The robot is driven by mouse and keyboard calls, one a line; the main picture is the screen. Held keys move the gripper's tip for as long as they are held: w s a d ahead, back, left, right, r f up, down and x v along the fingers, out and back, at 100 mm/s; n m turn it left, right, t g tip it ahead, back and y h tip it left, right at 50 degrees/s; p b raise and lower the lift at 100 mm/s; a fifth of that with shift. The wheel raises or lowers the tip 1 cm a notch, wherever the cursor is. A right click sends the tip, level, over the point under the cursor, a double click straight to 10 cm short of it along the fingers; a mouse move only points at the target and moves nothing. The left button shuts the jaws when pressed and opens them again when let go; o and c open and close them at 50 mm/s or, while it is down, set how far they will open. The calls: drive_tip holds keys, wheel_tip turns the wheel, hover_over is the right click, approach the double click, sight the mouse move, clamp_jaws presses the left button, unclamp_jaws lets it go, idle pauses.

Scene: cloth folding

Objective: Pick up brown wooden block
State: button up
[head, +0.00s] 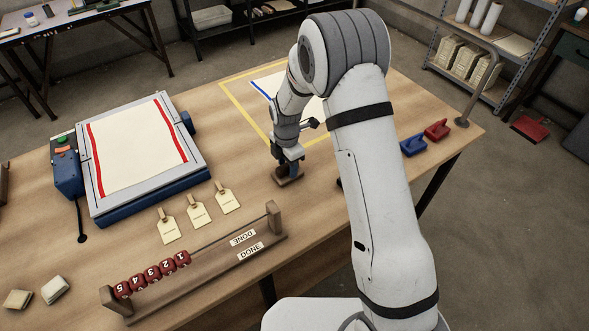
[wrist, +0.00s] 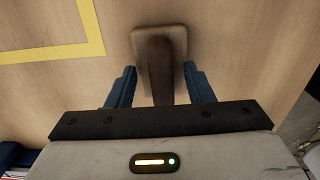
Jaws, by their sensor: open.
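The brown wooden block (wrist: 158,45) lies on the table in the wrist view. It has a flat square base with a darker raised handle-like part that runs toward my gripper. My gripper (wrist: 160,80) is open, with one blue finger on each side of the raised part and gaps visible between. In the head view the block (head: 290,178) shows as a brown patch on the table directly under my gripper (head: 288,165), which points down. The gripper hides part of it.
A yellow-taped rectangle (head: 239,99) with a white, blue-edged cloth (head: 266,87) lies behind the gripper. Blue (head: 413,146) and red (head: 437,130) clamp-like items sit to the right. A framed press (head: 196,165), several tags (head: 198,214) and a bead rack (head: 272,243) are left.

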drive_tip(key=shift+f, duration=0.1)
clamp_jaws()
idle(0.5)
